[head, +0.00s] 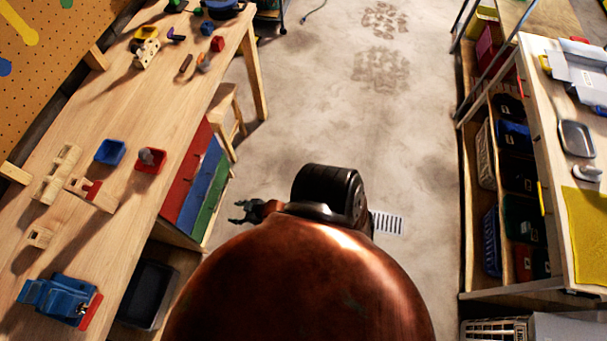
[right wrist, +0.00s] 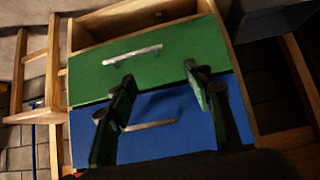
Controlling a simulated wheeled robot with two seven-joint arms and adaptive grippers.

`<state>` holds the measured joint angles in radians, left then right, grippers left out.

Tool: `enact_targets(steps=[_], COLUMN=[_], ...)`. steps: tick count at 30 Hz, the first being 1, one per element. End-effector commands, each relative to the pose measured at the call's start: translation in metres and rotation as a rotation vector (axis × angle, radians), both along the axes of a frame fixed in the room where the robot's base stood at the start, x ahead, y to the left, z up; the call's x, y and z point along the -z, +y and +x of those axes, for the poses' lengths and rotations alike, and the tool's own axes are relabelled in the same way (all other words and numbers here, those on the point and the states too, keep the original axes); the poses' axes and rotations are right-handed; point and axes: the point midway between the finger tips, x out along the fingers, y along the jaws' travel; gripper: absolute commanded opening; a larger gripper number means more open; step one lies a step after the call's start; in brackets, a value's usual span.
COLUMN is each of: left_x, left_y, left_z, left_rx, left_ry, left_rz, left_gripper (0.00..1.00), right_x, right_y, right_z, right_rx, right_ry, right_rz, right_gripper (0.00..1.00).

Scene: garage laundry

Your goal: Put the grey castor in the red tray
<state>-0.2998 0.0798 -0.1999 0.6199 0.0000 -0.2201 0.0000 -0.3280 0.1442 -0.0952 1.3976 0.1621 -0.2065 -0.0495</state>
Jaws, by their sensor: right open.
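The small red tray (head: 157,168) sits on the wooden workbench at the left, near its right edge. A small grey object (head: 146,156), which looks like the grey castor, is in the tray. My right gripper (head: 243,212) is over the floor beside the bench, to the right of and lower in the picture than the tray, apart from it. It is open and empty; in the right wrist view its dark fingers (right wrist: 157,80) are spread in front of drawers. My left gripper is not in view.
A blue tray (head: 109,152) stands left of the red one. Wooden blocks (head: 68,160) and a blue vise (head: 60,298) are also on the bench. Drawers with red, blue and green fronts (head: 200,182) are below its edge. The floor (head: 330,110) ahead is mostly clear.

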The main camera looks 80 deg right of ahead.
Motion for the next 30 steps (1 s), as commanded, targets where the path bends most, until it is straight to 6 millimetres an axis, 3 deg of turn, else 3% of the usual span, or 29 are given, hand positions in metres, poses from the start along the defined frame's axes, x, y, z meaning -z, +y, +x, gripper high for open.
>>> enact_targets(steps=[1, 5, 6, 9, 12, 15, 19, 30], left_x=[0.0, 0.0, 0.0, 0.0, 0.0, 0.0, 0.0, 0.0], left_y=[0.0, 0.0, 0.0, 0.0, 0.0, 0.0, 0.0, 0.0], left_z=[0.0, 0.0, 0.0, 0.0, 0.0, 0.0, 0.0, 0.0], left_rx=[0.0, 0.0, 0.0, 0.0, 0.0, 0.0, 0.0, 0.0], left_ry=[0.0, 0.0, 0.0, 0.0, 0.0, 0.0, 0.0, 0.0], left_rz=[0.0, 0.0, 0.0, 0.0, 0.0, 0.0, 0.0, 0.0], left_gripper=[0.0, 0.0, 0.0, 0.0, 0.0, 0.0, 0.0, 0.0], right_x=[0.041, 0.125, 0.147, 0.187, 0.211, 0.222, 0.227, 0.227], right_y=[0.005, 0.017, 0.021, 0.029, 0.035, 0.038, 0.038, 0.038], right_z=[-0.033, -0.125, -0.156, -0.231, -0.293, -0.335, -0.359, -0.361], right_rx=[-0.005, -0.026, -0.035, -0.06, -0.083, -0.099, -0.109, -0.109], right_ry=[0.089, 0.308, 0.373, 0.522, 0.64, 0.717, 0.76, 0.763], right_rz=[-0.003, -0.017, -0.022, -0.034, -0.045, -0.052, -0.058, -0.057], right_gripper=[0.47, 0.47, 0.47, 0.47, 0.47, 0.47, 0.47, 0.47])
